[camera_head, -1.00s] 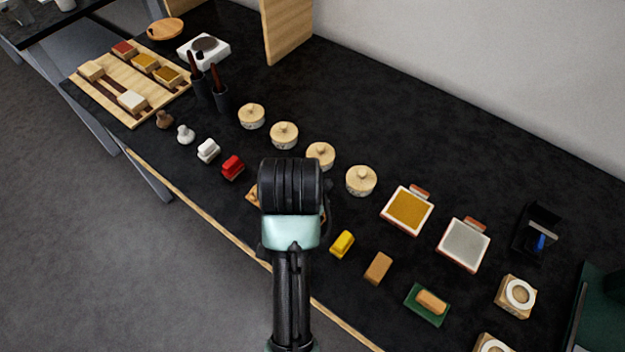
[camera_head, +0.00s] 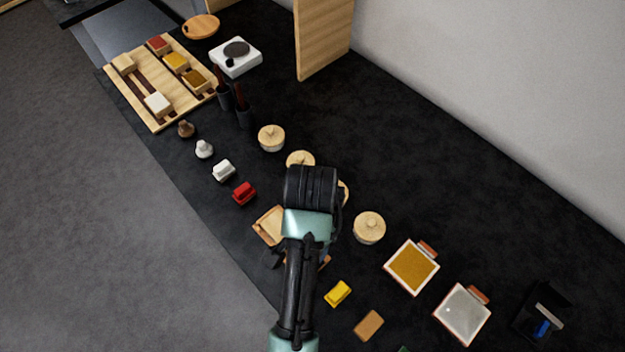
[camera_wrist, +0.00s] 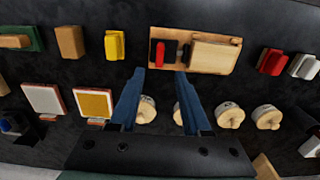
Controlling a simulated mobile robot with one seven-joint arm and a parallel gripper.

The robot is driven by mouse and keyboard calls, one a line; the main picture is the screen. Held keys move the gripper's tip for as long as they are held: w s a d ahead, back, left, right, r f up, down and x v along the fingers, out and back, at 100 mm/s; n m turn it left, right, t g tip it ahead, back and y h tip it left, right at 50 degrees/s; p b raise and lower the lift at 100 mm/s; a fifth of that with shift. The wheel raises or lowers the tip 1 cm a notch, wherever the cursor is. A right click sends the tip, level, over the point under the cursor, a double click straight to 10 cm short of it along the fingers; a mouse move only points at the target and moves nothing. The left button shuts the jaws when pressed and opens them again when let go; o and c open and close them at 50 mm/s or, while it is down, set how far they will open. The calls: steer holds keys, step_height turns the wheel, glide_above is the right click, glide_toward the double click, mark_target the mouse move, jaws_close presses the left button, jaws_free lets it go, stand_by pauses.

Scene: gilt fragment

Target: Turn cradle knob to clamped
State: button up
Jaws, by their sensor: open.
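The wooden cradle (camera_wrist: 222,70) lies at the top of the wrist view. It carries a pale wooden block (camera_wrist: 214,52), a red piece (camera_wrist: 156,47) and small dark parts (camera_wrist: 184,50) that may include the knob. I cannot read the knob's setting. In the head view the cradle (camera_head: 266,227) is mostly hidden by my arm. My gripper (camera_wrist: 160,76) is open and empty, its two blue fingers apart. Its fingertips show just below the cradle's near edge in the wrist view, seemingly above the table and not touching.
Round lidded pots (camera_head: 369,228) stand behind the arm. A red block (camera_head: 244,193), a white block (camera_head: 223,170) and a yellow block (camera_head: 338,293) lie along the front edge. Square gold (camera_head: 412,267) and grey (camera_head: 462,313) pads lie to the right.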

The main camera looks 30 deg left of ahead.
step_height(320, 180, down, 8)
steer(key=shift+f+p, duration=0.25)
steer(key=shift+p, duration=0.1)
steer(key=shift+s, duration=0.1)
jaws_close()
